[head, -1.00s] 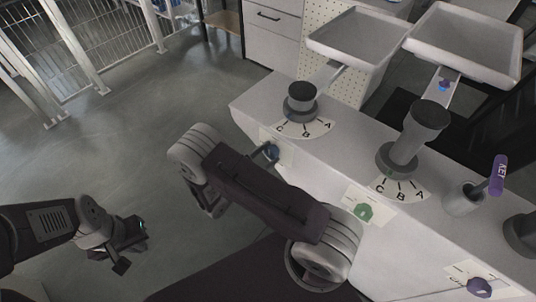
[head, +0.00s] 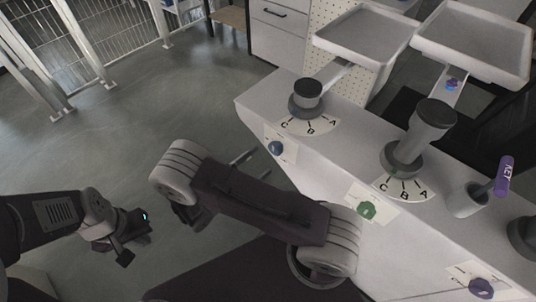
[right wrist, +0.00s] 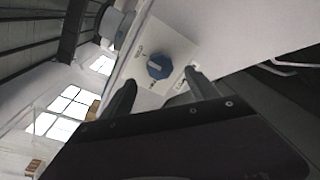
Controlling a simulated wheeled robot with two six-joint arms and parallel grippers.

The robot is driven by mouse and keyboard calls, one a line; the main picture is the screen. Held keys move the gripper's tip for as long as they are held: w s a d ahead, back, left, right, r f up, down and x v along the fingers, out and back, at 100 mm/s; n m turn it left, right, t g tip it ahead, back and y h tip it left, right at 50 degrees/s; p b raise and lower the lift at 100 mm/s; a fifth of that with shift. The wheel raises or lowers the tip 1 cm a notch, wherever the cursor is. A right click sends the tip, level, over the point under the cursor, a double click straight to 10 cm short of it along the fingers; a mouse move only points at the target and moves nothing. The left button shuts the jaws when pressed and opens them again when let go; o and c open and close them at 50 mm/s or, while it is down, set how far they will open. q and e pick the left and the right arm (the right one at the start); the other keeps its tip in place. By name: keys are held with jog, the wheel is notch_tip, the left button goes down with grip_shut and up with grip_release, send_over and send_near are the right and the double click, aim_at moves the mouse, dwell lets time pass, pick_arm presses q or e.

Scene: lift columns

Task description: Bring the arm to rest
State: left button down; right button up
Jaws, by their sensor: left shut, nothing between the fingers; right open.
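My right gripper (head: 248,166) is open and empty, left of the white console's front panel. Its two dark fingers also show in the right wrist view (right wrist: 160,78), spread apart. A blue knob (right wrist: 159,66) on a white plate shows between and beyond them; the same blue knob in the head view (head: 276,148) is clear of the fingers. My left gripper (head: 123,250) is at the lower left over the floor, shut and empty.
The white console (head: 262,105) carries two column bases with A-B-C dials, pale trays (head: 365,35) (head: 475,42), a green knob (head: 367,209), a purple knob (head: 481,288) and a purple KEY handle (head: 504,176) in a cup. Open floor (head: 170,105) lies to the left.

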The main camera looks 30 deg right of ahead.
jog(key=shift+v, duration=0.85)
jog(key=w+d+r+m+g+p, duration=0.1)
jog(key=d+r+m+g+p, duration=0.4)
jog(key=r, duration=0.6)
jog(key=s+d+r+m+g+y+p, duration=0.55)
jog(key=s+d+m+y, duration=0.2)
jog(key=s, duration=0.45)
jog(key=w+a+f+m+t+y, duration=0.1)
jog(key=w+a+f+t+y, duration=0.1)
jog(key=a+t+y, duration=0.3)
jog(key=a+y, duration=0.3)
jog(key=a, duration=0.3)
jog(key=shift+a, duration=0.3)
